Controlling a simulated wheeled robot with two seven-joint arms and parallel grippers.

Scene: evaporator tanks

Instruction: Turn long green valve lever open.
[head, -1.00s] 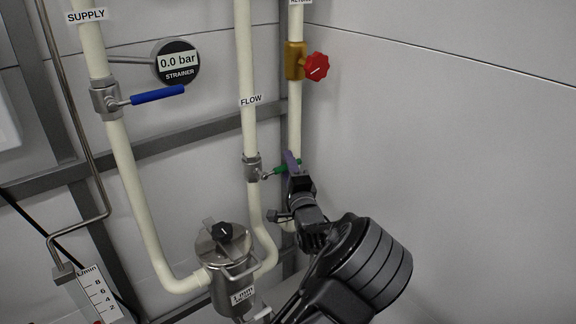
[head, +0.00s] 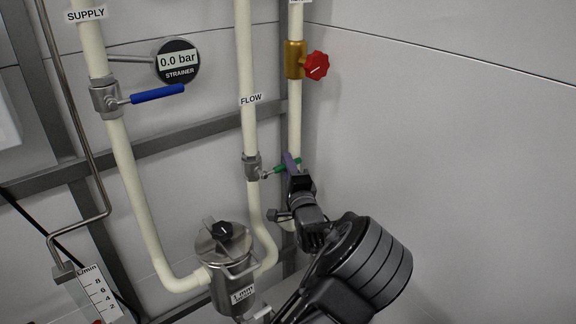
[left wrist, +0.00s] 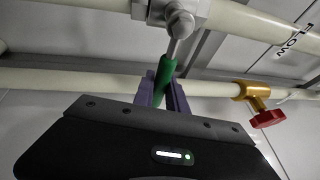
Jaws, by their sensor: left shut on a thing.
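The green valve lever (head: 287,166) sticks out to the right from a metal valve body (head: 252,167) on the pipe labelled FLOW. It tilts slightly upward toward its free end. My left gripper (head: 291,162) reaches it from below right, with its purple fingers shut on the green handle. In the left wrist view the green handle (left wrist: 164,78) stands between the two purple fingers (left wrist: 163,93), with its metal stem running up to the valve body (left wrist: 172,10). The handle's far end is hidden behind the gripper housing. My right gripper is not in view.
A blue lever (head: 158,94) is on the SUPPLY pipe (head: 92,45) at left. A red knob (head: 316,66) on a brass valve (head: 294,60) is above the gripper. A strainer pot (head: 224,250) stands below left. The wall at right is bare.

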